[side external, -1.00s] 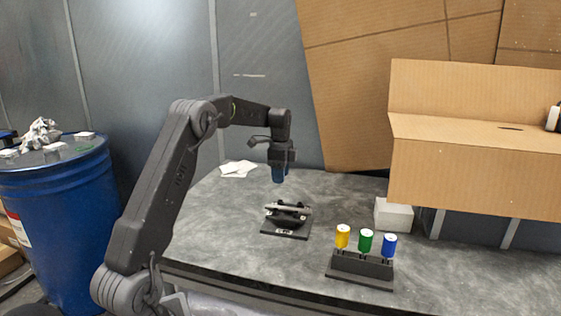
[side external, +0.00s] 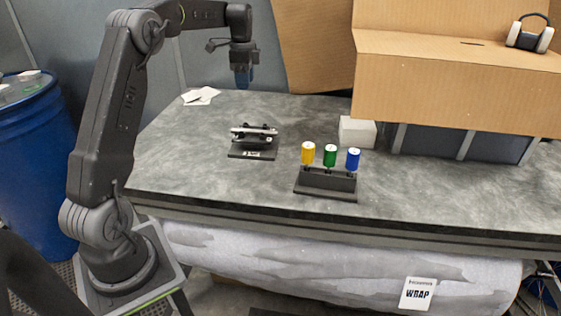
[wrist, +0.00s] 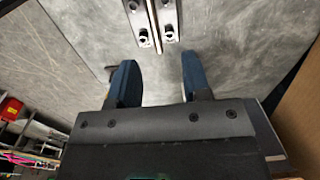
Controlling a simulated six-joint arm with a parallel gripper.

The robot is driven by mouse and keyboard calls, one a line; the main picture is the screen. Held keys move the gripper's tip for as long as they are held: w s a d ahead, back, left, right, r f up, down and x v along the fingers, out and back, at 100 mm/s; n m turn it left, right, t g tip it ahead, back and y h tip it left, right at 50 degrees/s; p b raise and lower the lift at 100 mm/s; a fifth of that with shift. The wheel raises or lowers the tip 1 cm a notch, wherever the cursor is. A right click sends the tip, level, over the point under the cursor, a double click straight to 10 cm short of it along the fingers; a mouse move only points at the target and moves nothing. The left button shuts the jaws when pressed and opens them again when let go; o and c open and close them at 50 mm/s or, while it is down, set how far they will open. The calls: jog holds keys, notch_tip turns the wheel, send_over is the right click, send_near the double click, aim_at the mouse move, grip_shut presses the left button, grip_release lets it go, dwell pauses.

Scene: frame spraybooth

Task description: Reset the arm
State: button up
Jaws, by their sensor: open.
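My gripper (side external: 243,76) hangs pointing down above the back of the grey table, behind the black stand. In the wrist view its two blue fingers (wrist: 156,85) are apart with nothing between them. The black stand (side external: 253,147) carries a slim metallic part and sits on the table, apart from my gripper.
A black rack (side external: 327,184) holds a yellow (side external: 308,152), a green (side external: 330,156) and a blue cylinder (side external: 353,159). A white block (side external: 357,132) and a large cardboard box (side external: 450,80) stand to the right. White papers (side external: 200,96) lie at the back left. A blue drum (side external: 30,170) stands at the left.

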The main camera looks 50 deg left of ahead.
jog(key=s+d+r+n+t, duration=0.1)
jog(key=s+d+r, duration=0.2)
jog(key=d, duration=0.4)
jog(key=s+d+r+n+t, duration=0.1)
jog(key=s+d+r+n, duration=0.1)
jog(key=s+d, duration=0.35)
jog(key=s+d+r+n+t, duration=0.1)
jog(key=d+r, duration=0.2)
jog(key=d, duration=0.6)
jog(key=s+d+f+n+t, duration=0.1)
jog(key=s+d+f+n, duration=0.1)
jog(key=s+d, duration=0.3)
jog(key=s+d+f+n+t, duration=0.1)
jog(key=s+d+f, duration=0.3)
jog(key=s, duration=0.6)
jog(key=shift+d+n, duration=0.8)
jog(key=shift+d, duration=0.05)
jog(key=shift+s, duration=0.1)
